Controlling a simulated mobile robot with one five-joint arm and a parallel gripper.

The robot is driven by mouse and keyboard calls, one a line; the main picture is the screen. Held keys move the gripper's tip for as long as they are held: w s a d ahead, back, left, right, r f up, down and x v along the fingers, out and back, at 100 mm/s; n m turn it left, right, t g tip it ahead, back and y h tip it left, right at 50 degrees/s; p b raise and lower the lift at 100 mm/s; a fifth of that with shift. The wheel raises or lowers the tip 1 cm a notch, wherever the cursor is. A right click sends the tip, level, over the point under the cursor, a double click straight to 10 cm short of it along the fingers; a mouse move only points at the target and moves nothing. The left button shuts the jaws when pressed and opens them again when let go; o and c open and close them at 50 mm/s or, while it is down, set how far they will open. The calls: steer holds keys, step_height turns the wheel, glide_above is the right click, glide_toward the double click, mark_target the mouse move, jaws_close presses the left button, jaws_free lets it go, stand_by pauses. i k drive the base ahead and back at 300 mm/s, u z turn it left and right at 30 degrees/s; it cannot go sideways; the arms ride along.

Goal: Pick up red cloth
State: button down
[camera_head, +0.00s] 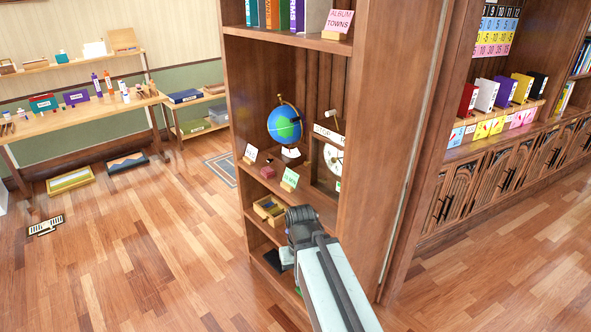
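No thing that I can clearly tell as a red cloth shows. A small dark red item (267,171) lies on the middle shelf of the wooden bookcase (395,120), left of a green-and-white card; it is too small to tell whether it is cloth. My gripper (299,214) is at the end of my pale arm, in front of the bookcase's lower shelves and below and right of the red item. Its fingers do not show clearly, and I see nothing held in it.
A globe (284,124) stands on the middle shelf, with a wooden tray (269,208) on the shelf below. A long table (80,118) with craft items stands at the left. A yellow tray (70,180) lies on the floor. Open floor lies left of the bookcase.

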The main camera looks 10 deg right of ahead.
mark_target(267, 172)
steer(key=u, duration=0.1)
steer(key=i, duration=0.4)
steer(key=u, duration=0.65)
steer(key=i, duration=2.2)
steer(key=u, duration=0.15)
